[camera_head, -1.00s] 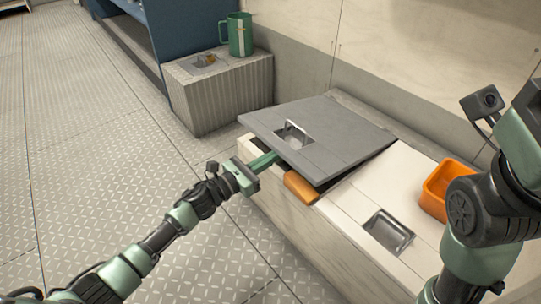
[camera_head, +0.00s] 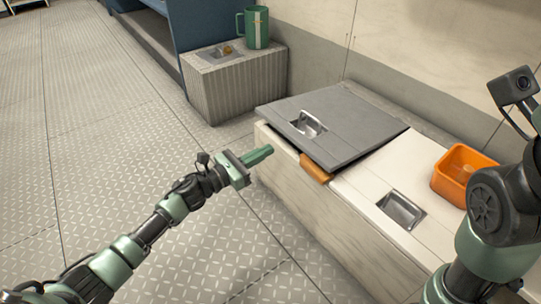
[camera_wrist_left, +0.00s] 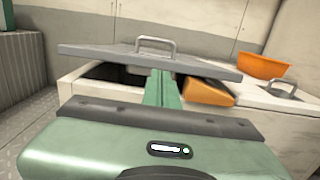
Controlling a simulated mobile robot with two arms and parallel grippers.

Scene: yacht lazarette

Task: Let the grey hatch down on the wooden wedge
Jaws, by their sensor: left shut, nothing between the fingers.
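The grey hatch (camera_head: 345,127) lies low over the left part of the white locker top, slightly tilted, with a metal handle (camera_head: 308,123). The orange-brown wooden wedge (camera_head: 316,168) sticks out from under its front edge; its rear part is hidden. In the left wrist view the hatch (camera_wrist_left: 105,53) shows a dark gap beneath it, and the wedge (camera_wrist_left: 207,92) sits at its right under the hatch edge. My left gripper (camera_head: 268,150) is shut and empty, in front of the hatch and apart from it. My right gripper is out of view; only that arm shows at the right.
An orange bin (camera_head: 463,175) stands on the white locker top (camera_head: 365,190), near a recessed metal handle (camera_head: 401,209). A green mug (camera_head: 253,27) stands on a ribbed box (camera_head: 235,88) at the back left. The metal floor at left is open.

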